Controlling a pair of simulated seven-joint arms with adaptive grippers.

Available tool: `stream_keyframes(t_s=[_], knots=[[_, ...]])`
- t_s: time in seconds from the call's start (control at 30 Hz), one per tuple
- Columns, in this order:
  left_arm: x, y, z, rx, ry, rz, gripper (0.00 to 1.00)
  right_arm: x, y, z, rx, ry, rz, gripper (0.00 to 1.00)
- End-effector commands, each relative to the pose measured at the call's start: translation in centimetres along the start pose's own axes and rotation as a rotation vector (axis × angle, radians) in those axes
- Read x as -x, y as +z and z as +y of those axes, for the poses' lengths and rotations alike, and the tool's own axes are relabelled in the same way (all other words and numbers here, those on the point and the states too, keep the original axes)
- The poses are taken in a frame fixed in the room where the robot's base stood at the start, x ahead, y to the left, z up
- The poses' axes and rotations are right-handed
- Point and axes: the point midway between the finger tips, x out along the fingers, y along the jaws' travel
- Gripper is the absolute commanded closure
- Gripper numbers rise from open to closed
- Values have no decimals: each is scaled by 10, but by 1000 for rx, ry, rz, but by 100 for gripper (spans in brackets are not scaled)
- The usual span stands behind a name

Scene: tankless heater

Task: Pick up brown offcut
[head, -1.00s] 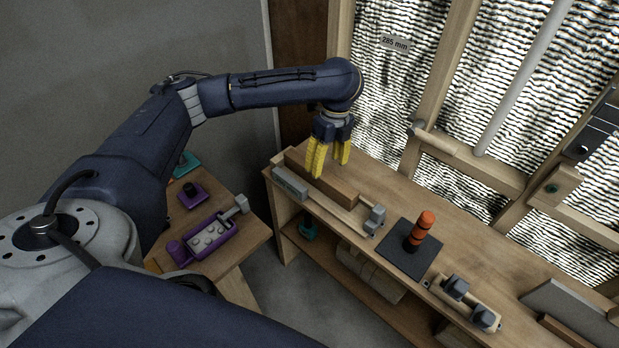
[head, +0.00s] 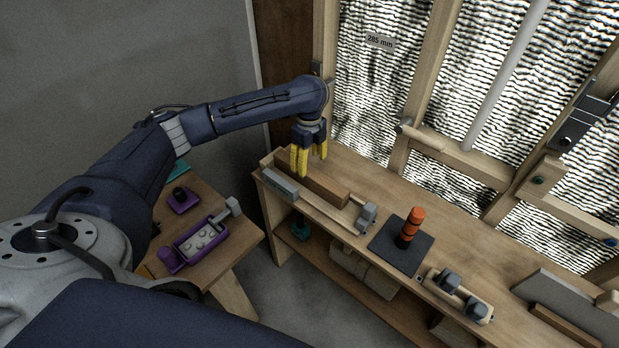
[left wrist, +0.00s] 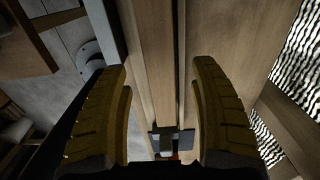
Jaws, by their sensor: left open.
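The brown offcut (head: 326,187) is a long wooden block lying on the workbench, behind a grey-headed bar tool. My left gripper (head: 312,166) has yellow fingers, points down and is open, at the left part of the offcut. In the left wrist view the open fingers (left wrist: 162,105) stand either side of the offcut (left wrist: 155,50), which runs lengthwise between them. Nothing is held. I cannot tell how far the fingertips are above the bench top. My right gripper is not in view.
The bench (head: 365,187) also holds a dark square plate (head: 386,248) with an orange post (head: 412,225), and a wooden block with grey knobs (head: 460,297). A timber-framed wall stands behind. A side table with a purple tray (head: 203,240) is at left.

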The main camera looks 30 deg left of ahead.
Motion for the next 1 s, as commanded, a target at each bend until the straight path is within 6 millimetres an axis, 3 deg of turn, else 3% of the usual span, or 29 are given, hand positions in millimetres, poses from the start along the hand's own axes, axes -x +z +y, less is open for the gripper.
stream_keyframes(t_s=[0.37, 0.8, 1.0], knots=[[-20, -1, 0, -1, 0, 0, 36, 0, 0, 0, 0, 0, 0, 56], [-65, -2, 1, 0, 1, 1, 36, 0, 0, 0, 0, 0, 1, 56], [-69, -1, 0, -1, -1, 0, 36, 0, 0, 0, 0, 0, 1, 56]])
